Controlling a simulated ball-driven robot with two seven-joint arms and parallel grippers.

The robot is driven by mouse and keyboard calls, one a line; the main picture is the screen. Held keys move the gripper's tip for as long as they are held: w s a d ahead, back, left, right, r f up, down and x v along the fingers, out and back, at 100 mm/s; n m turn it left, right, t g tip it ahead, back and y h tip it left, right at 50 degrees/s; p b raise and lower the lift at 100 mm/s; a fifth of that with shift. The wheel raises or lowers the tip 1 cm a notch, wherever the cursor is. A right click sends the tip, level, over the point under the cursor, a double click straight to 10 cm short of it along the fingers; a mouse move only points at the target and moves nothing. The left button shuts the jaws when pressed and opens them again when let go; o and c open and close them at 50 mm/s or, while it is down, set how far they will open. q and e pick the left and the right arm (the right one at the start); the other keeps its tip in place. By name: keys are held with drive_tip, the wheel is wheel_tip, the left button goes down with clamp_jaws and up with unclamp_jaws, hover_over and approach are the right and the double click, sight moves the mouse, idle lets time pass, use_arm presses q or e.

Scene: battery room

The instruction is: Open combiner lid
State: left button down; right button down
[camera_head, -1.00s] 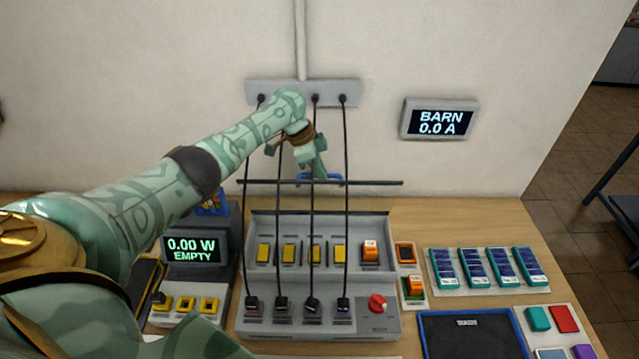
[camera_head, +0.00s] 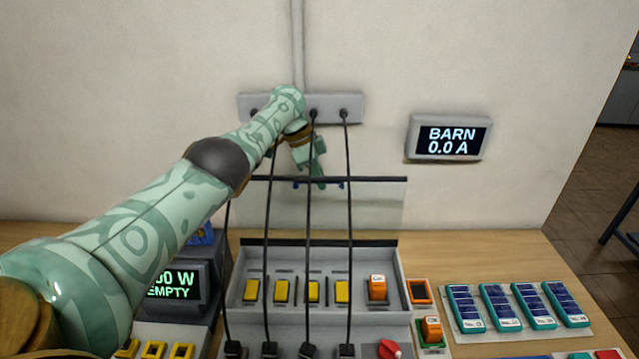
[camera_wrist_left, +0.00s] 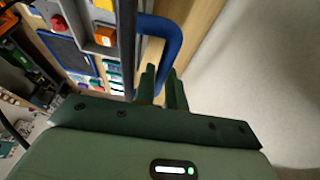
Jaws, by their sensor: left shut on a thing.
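The combiner (camera_head: 391,268) is a grey box on the bench with a row of yellow switches, an orange switch and a red knob. Its clear lid (camera_head: 385,212) stands raised at the back edge, with a dark bar along its top. A blue handle (camera_head: 341,184) is on the lid, mostly hidden by my gripper; it shows as a blue loop in the left wrist view (camera_wrist_left: 168,38). My left gripper (camera_head: 314,178) is at the handle, its fingers (camera_wrist_left: 163,82) shut on it. My right gripper is not in view.
Several black cables (camera_head: 349,230) run from a grey wall strip (camera_head: 379,108) down in front of the lid to the combiner. A BARN 0.0 A display (camera_head: 448,140) is on the wall. A meter reading EMPTY (camera_head: 172,285) stands left. Teal modules (camera_head: 498,308) lie right.

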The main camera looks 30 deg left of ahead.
use_arm(q)
drive_tip(key=shift+s+f, duration=0.15)
drive_tip(key=shift+f, duration=0.25)
drive_tip(key=c, duration=1.5)
unclamp_jaws()
drive_tip(key=shift+o, duration=0.2)
drive_tip(key=shift+w+a+r, duration=0.1)
drive_tip(key=shift+w, duration=0.1)
drive_tip(key=shift+r, duration=0.1)
drive_tip(key=shift+r, duration=0.3)
drive_tip(key=p+v, duration=0.2)
drive_tip(key=v, duration=0.9)
drive_tip(key=shift+a+p, duration=0.2)
drive_tip(key=shift+p, duration=0.15)
drive_tip(key=shift+r, duration=0.1)
